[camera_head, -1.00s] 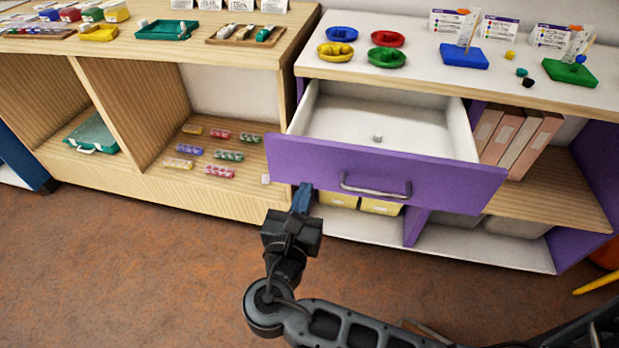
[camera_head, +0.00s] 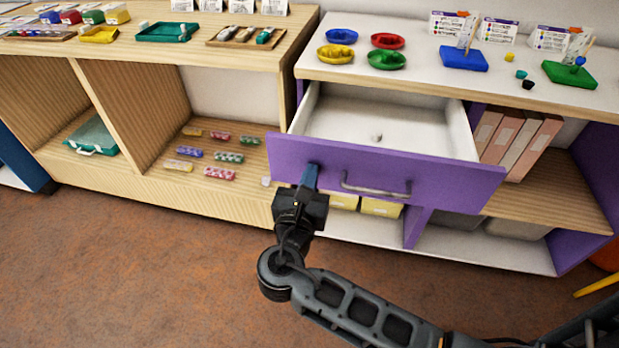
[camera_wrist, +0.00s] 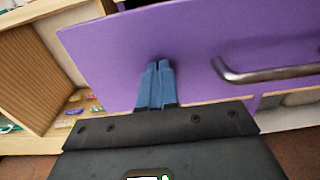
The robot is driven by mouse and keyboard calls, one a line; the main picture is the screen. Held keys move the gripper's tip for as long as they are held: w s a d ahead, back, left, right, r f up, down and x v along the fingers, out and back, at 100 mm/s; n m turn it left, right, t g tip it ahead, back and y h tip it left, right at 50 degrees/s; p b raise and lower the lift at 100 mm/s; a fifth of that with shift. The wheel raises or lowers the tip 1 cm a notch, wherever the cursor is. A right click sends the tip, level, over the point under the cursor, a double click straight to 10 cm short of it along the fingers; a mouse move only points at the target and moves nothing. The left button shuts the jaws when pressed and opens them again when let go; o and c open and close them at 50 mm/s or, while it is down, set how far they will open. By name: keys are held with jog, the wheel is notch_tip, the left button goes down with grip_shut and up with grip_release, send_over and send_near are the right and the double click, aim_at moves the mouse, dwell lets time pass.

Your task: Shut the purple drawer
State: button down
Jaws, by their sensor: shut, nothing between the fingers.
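The purple drawer (camera_head: 440,181) stands pulled out of the white-topped cabinet, with its white inside showing and a small pale knob-like thing in it. Its grey bar handle (camera_head: 376,188) is on the front panel; the handle also shows at the right in the wrist view (camera_wrist: 270,73). My gripper (camera_head: 311,170) is shut and empty, its blue fingers in front of the panel, left of the handle. In the wrist view the fingertips (camera_wrist: 159,64) are at or very close to the purple face; I cannot tell whether they touch.
Colored dishes (camera_head: 387,60) and boards sit on the white cabinet top (camera_head: 420,84). Yellow bins (camera_head: 381,207) stand below the drawer, pinkish binders (camera_head: 520,145) to its right. The wooden shelf (camera_head: 110,177) at left holds small bead strips. The brown floor (camera_head: 130,270) in front is clear.

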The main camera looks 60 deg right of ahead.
jog(key=p+x, duration=0.1)
jog(key=x, duration=2.2)
jog(key=shift+d, duration=0.2)
jog(key=shift+w+d+r, duration=0.1)
jog(key=shift+d, duration=0.05)
jog(key=shift+d+r, duration=0.1)
